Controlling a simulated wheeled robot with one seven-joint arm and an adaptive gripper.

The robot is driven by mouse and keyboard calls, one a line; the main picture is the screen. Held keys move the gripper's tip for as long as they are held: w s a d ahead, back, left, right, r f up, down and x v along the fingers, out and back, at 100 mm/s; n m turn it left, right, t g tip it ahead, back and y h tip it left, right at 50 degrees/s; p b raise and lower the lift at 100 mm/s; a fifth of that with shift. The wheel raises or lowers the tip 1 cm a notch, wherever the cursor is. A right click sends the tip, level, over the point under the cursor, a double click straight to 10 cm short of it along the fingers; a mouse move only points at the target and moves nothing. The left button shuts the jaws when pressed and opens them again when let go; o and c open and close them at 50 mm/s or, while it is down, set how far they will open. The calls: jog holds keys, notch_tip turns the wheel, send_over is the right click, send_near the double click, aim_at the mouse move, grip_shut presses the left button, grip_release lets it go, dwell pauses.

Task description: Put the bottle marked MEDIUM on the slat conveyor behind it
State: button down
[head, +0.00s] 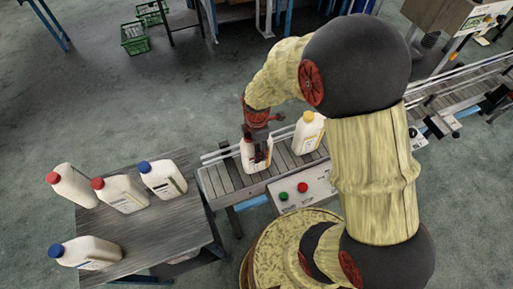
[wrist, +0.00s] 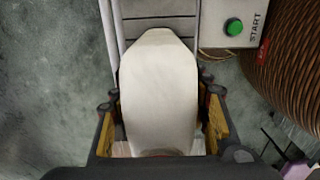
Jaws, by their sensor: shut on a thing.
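My gripper (head: 257,148) is shut on a white bottle (head: 249,163) at the left end of the slat conveyor (head: 224,182). The held bottle looks upright; I cannot tell whether its base touches the slats. In the wrist view the white bottle (wrist: 158,85) fills the space between the fingers, with dark slats beyond it. A second white bottle with a yellow cap (head: 308,134) stands on the conveyor to the right, close to the held one.
A grey table (head: 150,228) on the left bears several white bottles with red or blue caps, such as a blue-capped one (head: 163,178). A control panel with green and red buttons (head: 302,187) fronts the conveyor. Low rails run along the belt's far side.

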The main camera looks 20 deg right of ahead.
jog(key=shift+w, duration=0.1)
jog(key=c, duration=1)
grip_release()
jog(key=shift+f, duration=0.1)
jog(key=shift+o, duration=0.4)
notch_tip(320, 180, up, 12)
jog(key=shift+r, duration=0.1)
jog(key=s+r+m+t, duration=0.5)
jog(key=s+r+m, duration=0.9)
jog(key=r+m, duration=0.4)
jog(key=shift+r+t, duration=0.3)
jog(key=shift+r, duration=0.05)
